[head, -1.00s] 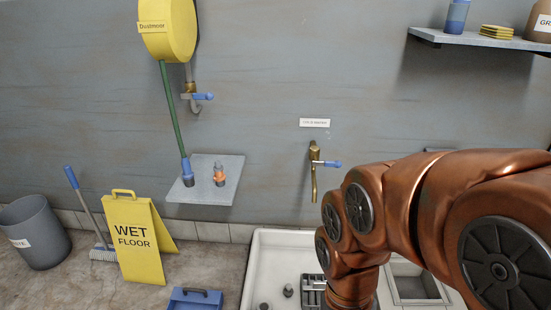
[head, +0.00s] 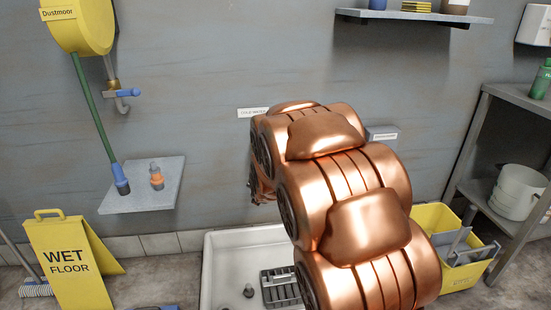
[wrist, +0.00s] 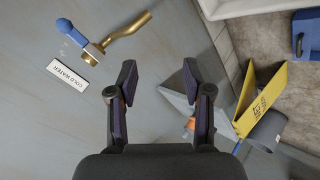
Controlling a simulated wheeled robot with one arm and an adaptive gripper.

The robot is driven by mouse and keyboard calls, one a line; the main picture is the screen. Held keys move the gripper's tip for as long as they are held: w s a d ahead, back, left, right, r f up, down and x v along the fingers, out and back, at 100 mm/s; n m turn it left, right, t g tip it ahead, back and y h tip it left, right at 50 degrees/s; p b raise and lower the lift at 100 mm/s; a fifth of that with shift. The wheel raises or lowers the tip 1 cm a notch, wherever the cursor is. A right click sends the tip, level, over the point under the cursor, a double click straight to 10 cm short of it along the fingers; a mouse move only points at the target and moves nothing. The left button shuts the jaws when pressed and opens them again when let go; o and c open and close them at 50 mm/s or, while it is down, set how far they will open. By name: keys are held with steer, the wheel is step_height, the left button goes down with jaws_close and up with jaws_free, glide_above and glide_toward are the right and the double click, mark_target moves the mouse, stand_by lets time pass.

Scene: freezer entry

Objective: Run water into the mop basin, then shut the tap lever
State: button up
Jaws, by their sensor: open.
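The brass tap (wrist: 125,38) with its blue lever (wrist: 68,30) is at the upper left of the wrist view, beside the COLD WATER label. The lever sticks out sideways, across the line of the spout. I see no stream at the spout's end. My gripper (wrist: 158,72) is open and empty, with the tap to the left of its fingers and apart from them. In the head view my arm hides the tap and the gripper cannot be made out. The white mop basin (head: 215,268) stands on the floor, partly behind my arm; its rim shows at the wrist view's top edge.
A small wall shelf (head: 118,200) holds an orange-collared bottle and a hose end, left of the tap. A wet-floor sign (head: 62,270) stands left of the basin. A yellow mop bucket (head: 432,218) and a grey rack (head: 478,150) are on the right.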

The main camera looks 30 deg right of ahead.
steer(key=shift+w+d+f+n+t+h+b, duration=0.15)
steer(key=shift+w+d+n+t+h+b, duration=0.75)
steer(key=shift+w+d, duration=2.15)
steer(key=shift+w+d+f+n+t+h+b, duration=0.15)
steer(key=shift+w+d+n+t+h+b, duration=0.2)
steer(key=shift+w+d+n+t+b, duration=1.9)
steer(key=shift+w+d+f+n+t+h+p, duration=0.15)
steer(key=shift+w+d+t+h+p, duration=0.4)
steer(key=shift+w+d, duration=3.25)
steer(key=shift+w+a, duration=0.55)
steer(key=shift+c, duration=0.3)
jaws_close()
